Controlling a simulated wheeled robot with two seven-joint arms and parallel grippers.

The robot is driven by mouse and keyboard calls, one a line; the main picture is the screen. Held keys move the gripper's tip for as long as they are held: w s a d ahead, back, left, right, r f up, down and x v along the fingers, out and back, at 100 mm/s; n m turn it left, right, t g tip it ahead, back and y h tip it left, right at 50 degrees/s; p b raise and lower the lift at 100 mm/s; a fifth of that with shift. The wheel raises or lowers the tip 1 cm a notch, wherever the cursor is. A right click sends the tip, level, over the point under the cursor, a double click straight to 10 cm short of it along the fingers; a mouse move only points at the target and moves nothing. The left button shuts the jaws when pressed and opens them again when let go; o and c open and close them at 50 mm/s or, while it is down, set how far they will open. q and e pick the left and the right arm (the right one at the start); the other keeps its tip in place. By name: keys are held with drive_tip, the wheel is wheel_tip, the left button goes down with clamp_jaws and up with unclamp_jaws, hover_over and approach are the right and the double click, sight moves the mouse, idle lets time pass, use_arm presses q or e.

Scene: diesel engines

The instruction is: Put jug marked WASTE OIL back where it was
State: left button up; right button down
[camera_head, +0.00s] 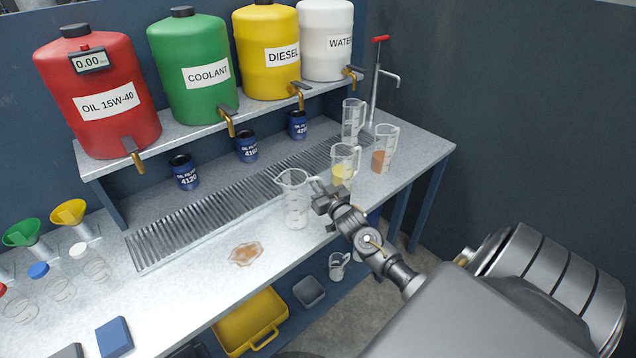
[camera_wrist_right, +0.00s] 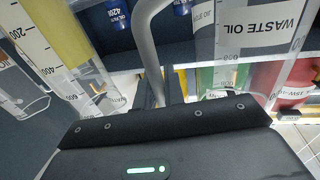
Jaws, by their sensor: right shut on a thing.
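A clear, empty-looking jug (camera_head: 295,205) is in front of the slatted drain, near the bench's front edge. It looks roughly upright; I cannot tell whether its base touches the bench. In the right wrist view a clear jug wall bears the label WASTE OIL (camera_wrist_right: 262,28), close to my gripper. My right gripper (camera_head: 325,199) is at the right side of the jug and shut on its handle (camera_wrist_right: 150,50). The label does not show in the head view. My left gripper is not in view.
A jug with yellow liquid (camera_head: 344,166) and one with orange-brown liquid (camera_head: 383,152) stand to the right. An empty jug (camera_head: 353,120) is behind them. Several drums with taps stand on the shelf (camera_head: 240,120).

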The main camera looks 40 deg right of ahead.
drive_tip(key=shift+f, duration=0.2)
drive_tip(key=c, duration=1.5)
unclamp_jaws()
drive_tip(key=b+v, duration=0.2)
drive_tip(key=v, duration=1)
drive_tip(key=shift+b, duration=0.35)
drive_tip(key=shift+r, duration=0.15)
